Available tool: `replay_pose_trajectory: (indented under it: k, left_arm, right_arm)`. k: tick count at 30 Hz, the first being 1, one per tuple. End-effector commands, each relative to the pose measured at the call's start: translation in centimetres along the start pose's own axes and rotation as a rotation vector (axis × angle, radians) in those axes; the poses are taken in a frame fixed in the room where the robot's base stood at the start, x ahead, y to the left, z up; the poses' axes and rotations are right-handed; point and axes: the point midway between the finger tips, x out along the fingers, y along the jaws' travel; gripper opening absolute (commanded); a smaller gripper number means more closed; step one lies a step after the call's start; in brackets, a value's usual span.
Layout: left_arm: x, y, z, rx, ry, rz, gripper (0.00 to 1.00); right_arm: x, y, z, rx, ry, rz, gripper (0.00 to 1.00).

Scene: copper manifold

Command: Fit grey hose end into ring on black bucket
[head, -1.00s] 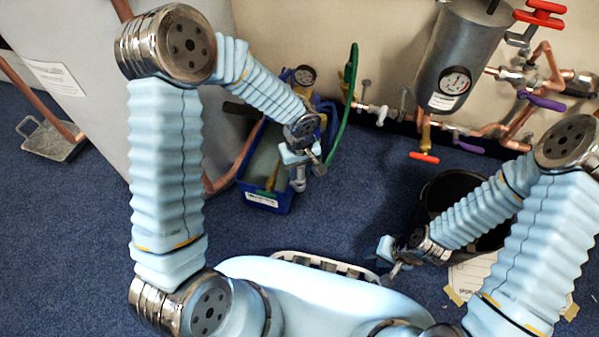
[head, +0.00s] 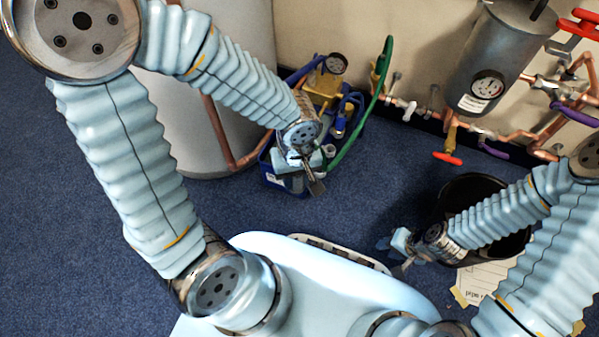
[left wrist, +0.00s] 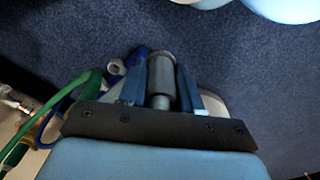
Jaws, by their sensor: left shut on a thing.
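My left gripper (head: 314,179) is in front of and above the blue crate (head: 273,178) in the head view. It is shut on a grey cylindrical piece, taken to be the grey hose end (left wrist: 161,72), which sits between its fingers in the left wrist view. One end of the piece is wider than the other. Any hose behind it is hidden. The black bucket (head: 466,190) stands on the floor at the right. My right gripper (head: 398,262) is beside its left side; its jaws are too small to read. The ring cannot be made out.
The crate holds a gauge (head: 336,63), brass parts and blue tubing. A green hose (head: 376,103) loops beside it. Copper pipes and a grey tank (head: 497,60) line the back wall. Blue carpet (head: 385,190) lies clear between crate and bucket. Papers (head: 487,280) lie before the bucket.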

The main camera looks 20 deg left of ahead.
Motion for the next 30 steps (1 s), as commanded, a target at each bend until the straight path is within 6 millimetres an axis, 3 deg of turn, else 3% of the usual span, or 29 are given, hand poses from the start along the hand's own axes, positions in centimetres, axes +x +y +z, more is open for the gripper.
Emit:
replay_pose_trajectory:
  k: [8, 24, 30]
  left_arm:
    - [-0.4, 0.0, 0.0, 0.0, 0.001, 0.001, 0.0]
    - [-4.2, 0.1, -0.1, 0.0, 0.001, 0.002, 0.0]
    - [-4.6, 0.1, -0.1, 0.001, 0.001, 0.001, 0.0]
  right_arm:
    - [-0.3, -0.1, 0.0, 0.0, 0.0, 0.0, 0.36]
    - [-2.8, -1.0, 0.0, 0.0, 0.0, 0.0, 0.36]
    - [-3.0, -1.1, 0.0, 0.0, 0.0, 0.0, 0.36]
